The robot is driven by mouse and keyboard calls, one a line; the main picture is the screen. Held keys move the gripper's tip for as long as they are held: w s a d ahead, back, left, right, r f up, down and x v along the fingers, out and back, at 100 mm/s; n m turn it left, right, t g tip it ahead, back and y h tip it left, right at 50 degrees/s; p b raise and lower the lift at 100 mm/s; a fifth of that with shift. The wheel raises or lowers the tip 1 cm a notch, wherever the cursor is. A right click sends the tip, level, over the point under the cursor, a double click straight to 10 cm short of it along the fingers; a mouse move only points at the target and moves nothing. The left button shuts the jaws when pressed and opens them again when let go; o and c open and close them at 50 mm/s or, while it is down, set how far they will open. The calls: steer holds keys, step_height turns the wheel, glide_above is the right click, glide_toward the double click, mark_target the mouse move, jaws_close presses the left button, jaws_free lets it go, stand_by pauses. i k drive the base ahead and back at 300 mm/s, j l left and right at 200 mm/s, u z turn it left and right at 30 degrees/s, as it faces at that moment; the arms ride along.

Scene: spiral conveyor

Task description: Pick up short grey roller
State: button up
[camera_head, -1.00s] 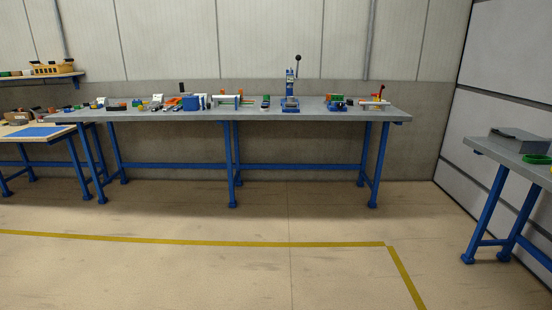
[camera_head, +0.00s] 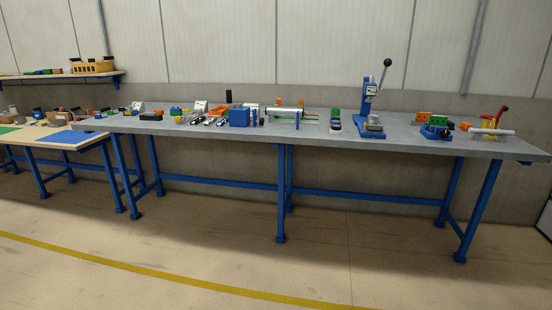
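A grey cylinder (camera_head: 491,131) lies across a small fixture near the right end of the long grey workbench (camera_head: 400,140). Another light grey cylinder (camera_head: 296,111) lies in a fixture near the middle of the bench, to the right of a blue box. At this distance I cannot tell which of these, if either, is the short grey roller. Small dark and silver parts (camera_head: 211,120) lie left of the blue box, too small to make out. My gripper is not in view.
A blue lever press (camera_head: 370,108) stands on the bench. A blue box (camera_head: 239,117) stands left of the middle. A second bench with a blue mat (camera_head: 68,138) is at the left. The floor (camera_head: 200,240) before the bench is clear, with a yellow line.

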mark_target(276, 112)
steer(key=i+u, duration=0.25)
steer(key=i, duration=0.7)
steer(key=i+l+u, duration=0.25)
steer(key=i, duration=0.7)
steer(key=j, duration=0.1)
